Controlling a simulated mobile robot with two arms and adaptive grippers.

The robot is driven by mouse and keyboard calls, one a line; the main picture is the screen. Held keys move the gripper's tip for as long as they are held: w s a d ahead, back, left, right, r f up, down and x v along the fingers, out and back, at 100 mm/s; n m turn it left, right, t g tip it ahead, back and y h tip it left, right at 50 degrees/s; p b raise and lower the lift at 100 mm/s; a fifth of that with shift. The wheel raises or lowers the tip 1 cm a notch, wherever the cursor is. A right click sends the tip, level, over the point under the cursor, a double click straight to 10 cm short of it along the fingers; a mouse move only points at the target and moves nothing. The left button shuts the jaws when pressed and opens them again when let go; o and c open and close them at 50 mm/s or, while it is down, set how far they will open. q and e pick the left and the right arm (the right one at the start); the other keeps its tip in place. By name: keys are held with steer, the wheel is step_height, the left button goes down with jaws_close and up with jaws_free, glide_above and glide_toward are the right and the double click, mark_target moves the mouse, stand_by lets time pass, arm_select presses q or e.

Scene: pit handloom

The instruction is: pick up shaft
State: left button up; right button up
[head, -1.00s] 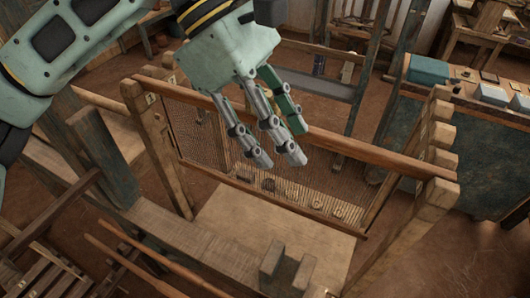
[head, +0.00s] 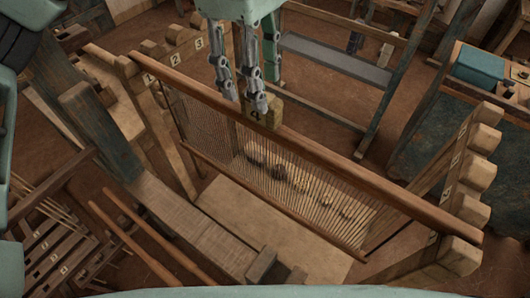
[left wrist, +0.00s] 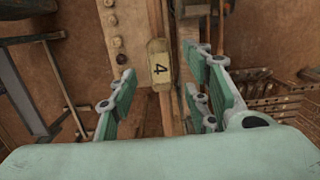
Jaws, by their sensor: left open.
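The shaft is a long wooden frame hung with a row of thin heddles. Its top bar (head: 345,175) runs from upper left to lower right in the head view. A pale wooden block marked 4 (head: 264,112) sits at the top bar near my left gripper. In the left wrist view the block (left wrist: 159,66) shows close, between the fingers. My left gripper (head: 243,103) is open and points down over the top bar, with its fingers apart on either side in the wrist view (left wrist: 162,100). I cannot tell whether they touch the bar. My right gripper is out of view.
Notched wooden posts stand at both ends of the shaft, the left one (head: 172,50) numbered and the right one (head: 468,180) stepped. A pale board (head: 270,235) lies below. A workbench with a teal box (head: 482,64) is at the upper right.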

mark_target(268, 125)
arm_select(q)
steer(key=shift+s+f+p, duration=0.2)
steer(key=shift+f+p, duration=0.2)
steer(key=shift+f, duration=0.1)
steer(key=shift+s+f+p, duration=0.15)
steer(key=shift+f+p, duration=0.25)
steer(key=shift+f, duration=0.05)
steer(key=shift+w+d+f+p, duration=0.1)
steer(key=shift+f+p, duration=0.05)
steer(key=shift+f, duration=0.5)
steer(key=shift+d+f+p, duration=0.1)
steer(key=shift+f+p, duration=0.05)
steer(key=shift+f, duration=0.7)
steer(key=shift+c, duration=0.6)
jaws_close()
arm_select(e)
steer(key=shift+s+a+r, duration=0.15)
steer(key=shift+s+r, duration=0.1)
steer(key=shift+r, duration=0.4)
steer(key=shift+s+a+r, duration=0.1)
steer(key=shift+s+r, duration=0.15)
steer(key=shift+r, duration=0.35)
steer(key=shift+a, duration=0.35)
